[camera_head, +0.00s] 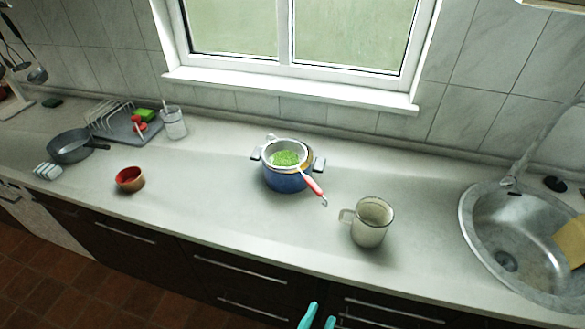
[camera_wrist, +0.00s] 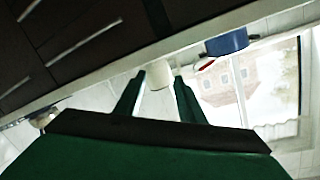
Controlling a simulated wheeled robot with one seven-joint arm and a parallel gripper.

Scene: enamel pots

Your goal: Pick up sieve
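The sieve (camera_head: 286,152) rests in the top of a blue pot (camera_head: 284,181) on the counter in the head view, with green contents in its bowl. Its red handle (camera_head: 313,186) sticks out over the pot's rim toward the lower right. The red handle also shows in the wrist view (camera_wrist: 206,64), beside the blue pot (camera_wrist: 228,42). My gripper (camera_head: 318,317) shows only its teal fingertips at the bottom edge of the head view, in front of the counter and well apart from the sieve. In the wrist view its two fingers (camera_wrist: 159,76) are spread and empty.
A cream enamel mug (camera_head: 370,224) stands on the counter right of the pot, near the front edge. A small red bowl (camera_head: 129,179), a grey pan (camera_head: 72,146) and a dish rack (camera_head: 112,121) are at the left. A sink (camera_head: 520,240) is at the right.

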